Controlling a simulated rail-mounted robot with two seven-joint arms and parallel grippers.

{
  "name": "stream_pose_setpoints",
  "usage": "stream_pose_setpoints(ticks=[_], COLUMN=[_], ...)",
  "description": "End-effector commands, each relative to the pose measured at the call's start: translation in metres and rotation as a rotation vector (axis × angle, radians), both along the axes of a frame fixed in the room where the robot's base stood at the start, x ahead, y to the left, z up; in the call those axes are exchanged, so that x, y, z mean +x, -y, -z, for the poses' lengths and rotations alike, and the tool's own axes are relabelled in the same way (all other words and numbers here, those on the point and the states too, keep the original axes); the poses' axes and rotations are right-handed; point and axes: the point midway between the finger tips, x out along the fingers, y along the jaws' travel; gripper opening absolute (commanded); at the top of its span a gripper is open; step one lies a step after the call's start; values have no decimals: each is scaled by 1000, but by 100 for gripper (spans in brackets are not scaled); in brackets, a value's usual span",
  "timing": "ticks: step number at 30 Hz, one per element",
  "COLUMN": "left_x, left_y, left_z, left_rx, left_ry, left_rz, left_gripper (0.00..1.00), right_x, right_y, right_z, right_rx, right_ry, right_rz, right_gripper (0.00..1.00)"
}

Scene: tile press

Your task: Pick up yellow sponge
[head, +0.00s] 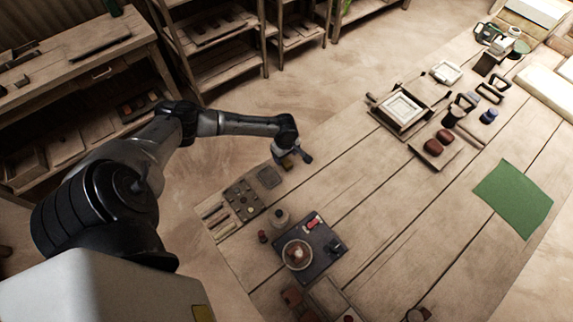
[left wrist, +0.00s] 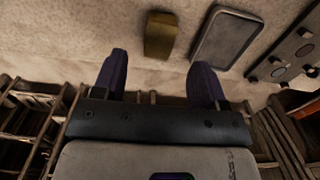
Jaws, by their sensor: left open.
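The yellow sponge (left wrist: 160,36) is a small dull-yellow block in the left wrist view, lying on a pale surface at the top middle. It lies ahead of the gap between my left fingers and apart from them. My left gripper (left wrist: 160,64) is open and empty, with its two dark fingers spread. In the head view my left gripper (head: 294,158) hangs near the table's left edge, above the sponge (head: 287,165), which is small there and partly covered by the gripper. My right gripper is not in view.
A grey rectangular tray (left wrist: 228,40) lies just right of the sponge, also seen in the head view (head: 269,177). A dark holed plate (head: 243,199) is beside it. A dark board (head: 322,258) with a bowl stands nearer. A green mat (head: 514,198) lies right.

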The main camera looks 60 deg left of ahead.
Motion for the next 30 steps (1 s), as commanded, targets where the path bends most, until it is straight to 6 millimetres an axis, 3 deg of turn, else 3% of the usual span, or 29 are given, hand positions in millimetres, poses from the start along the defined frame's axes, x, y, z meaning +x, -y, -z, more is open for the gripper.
stream_pose_setpoints(ticks=[15,25,30], left_x=[3,2,2], left_y=[5,4,4], left_z=[50,53,53], left_rx=[-1,0,0], left_ry=[2,1,1], left_rz=[0,1,1], left_gripper=[66,66,50], right_x=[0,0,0], right_y=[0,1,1], right_z=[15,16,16], right_rx=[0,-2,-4], right_ry=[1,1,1], right_rz=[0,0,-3], right_gripper=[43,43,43])
